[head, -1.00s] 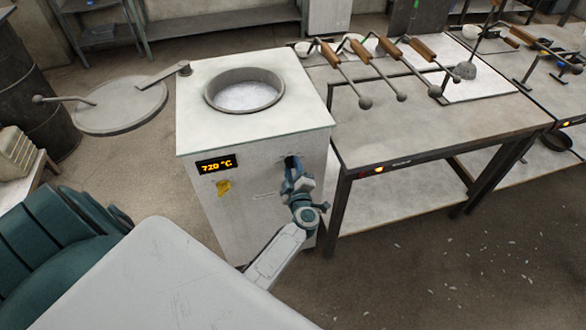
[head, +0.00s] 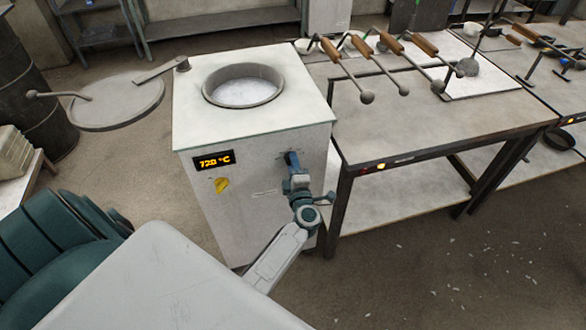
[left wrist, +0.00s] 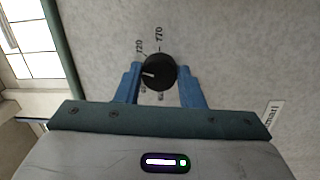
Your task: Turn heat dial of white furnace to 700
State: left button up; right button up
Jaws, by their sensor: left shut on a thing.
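The white furnace (head: 252,190) stands in the middle of the head view, with its lit display (head: 214,160) reading about 720 °C. Its black heat dial (left wrist: 158,72) shows in the left wrist view, with a white pointer mark on its left side. Labels 720 and 770 are printed above it; lower labels are partly hidden. My left gripper (head: 291,158) is at the furnace's front face, shut on the dial. Its two blue fingers (left wrist: 158,80) sit on either side of the dial. In the head view the gripper hides the dial. My right gripper is not in view.
The furnace's round opening (head: 243,86) is uncovered on top. A round grey lid (head: 115,105) with a handle is at the left. A metal table (head: 420,125) with several wooden-handled ladles stands close on the right. A yellow warning sticker (head: 221,184) is below the display.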

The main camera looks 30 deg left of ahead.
pick_arm(q)
jog(key=shift+n+b, duration=1.05)
jog(key=shift+n, duration=0.85)
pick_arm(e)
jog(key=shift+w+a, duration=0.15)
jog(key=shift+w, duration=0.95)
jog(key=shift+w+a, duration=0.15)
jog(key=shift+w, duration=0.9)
pick_arm(q)
jog(key=o, duration=1)
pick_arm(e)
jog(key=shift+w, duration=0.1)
pick_arm(q)
jog(key=shift+d, duration=0.1)
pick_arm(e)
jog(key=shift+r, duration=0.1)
pick_arm(q)
jog(key=v, duration=1)
jog(key=shift+s+d+f, duration=0.15)
jog(key=shift+s+d, duration=0.05)
jog(key=shift+d, duration=0.05)
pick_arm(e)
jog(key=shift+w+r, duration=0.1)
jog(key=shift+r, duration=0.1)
